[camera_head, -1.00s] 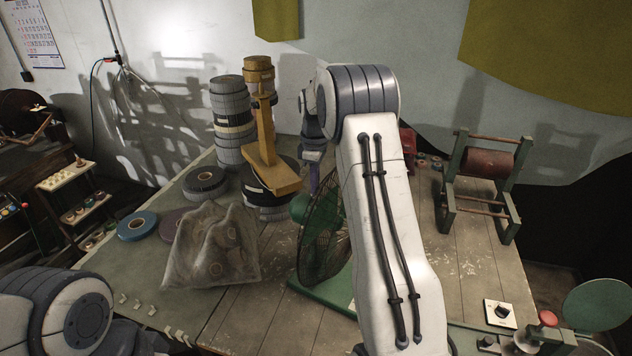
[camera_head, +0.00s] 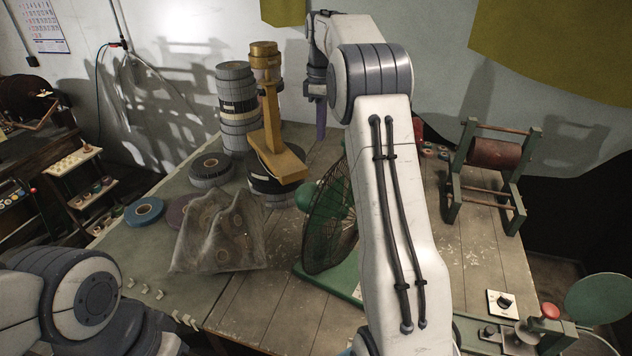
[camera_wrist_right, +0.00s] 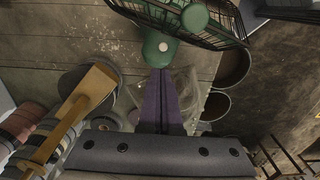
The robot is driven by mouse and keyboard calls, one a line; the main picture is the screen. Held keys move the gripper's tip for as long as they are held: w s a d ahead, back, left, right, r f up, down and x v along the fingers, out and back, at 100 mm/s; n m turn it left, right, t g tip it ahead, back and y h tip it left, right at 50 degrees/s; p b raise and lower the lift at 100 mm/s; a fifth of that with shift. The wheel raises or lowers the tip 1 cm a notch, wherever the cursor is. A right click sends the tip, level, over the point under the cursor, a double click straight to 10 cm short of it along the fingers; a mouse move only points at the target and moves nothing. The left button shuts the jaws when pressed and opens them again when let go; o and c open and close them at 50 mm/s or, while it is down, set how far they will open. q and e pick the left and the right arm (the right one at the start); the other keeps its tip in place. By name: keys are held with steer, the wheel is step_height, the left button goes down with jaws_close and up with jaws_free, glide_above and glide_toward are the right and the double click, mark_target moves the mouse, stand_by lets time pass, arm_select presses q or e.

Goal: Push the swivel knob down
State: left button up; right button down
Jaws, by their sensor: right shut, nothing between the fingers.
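The green fan stands on the wooden table with its wire cage (camera_head: 322,228) partly behind my right arm. Its green motor housing shows behind the cage; the swivel knob is too small or hidden to tell in the head view. In the right wrist view, a small pale round knob (camera_wrist_right: 163,47) sits on the green housing, just beyond my fingertips in the picture. My right gripper (camera_head: 321,130) points down above and behind the fan, its purple fingers (camera_wrist_right: 161,74) shut and empty. I see no contact with the knob. Only my left arm shows, at the lower left.
A yellow stand (camera_head: 280,160) and stacked tape rolls (camera_head: 236,105) are left of the right gripper. A crumpled translucent bag (camera_head: 220,235) lies in front. The table's front middle is fairly clear.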

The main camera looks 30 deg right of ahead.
steer(key=f+p, duration=0.1)
steer(key=f, duration=0.3)
steer(key=f+p, duration=0.1)
steer(key=f, duration=0.7)
steer(key=shift+s+a+f+p, duration=0.15)
steer(key=shift+s+f+p, duration=0.15)
steer(key=shift+p, duration=0.1)
arm_select(q)
steer(key=shift+r, duration=0.85)
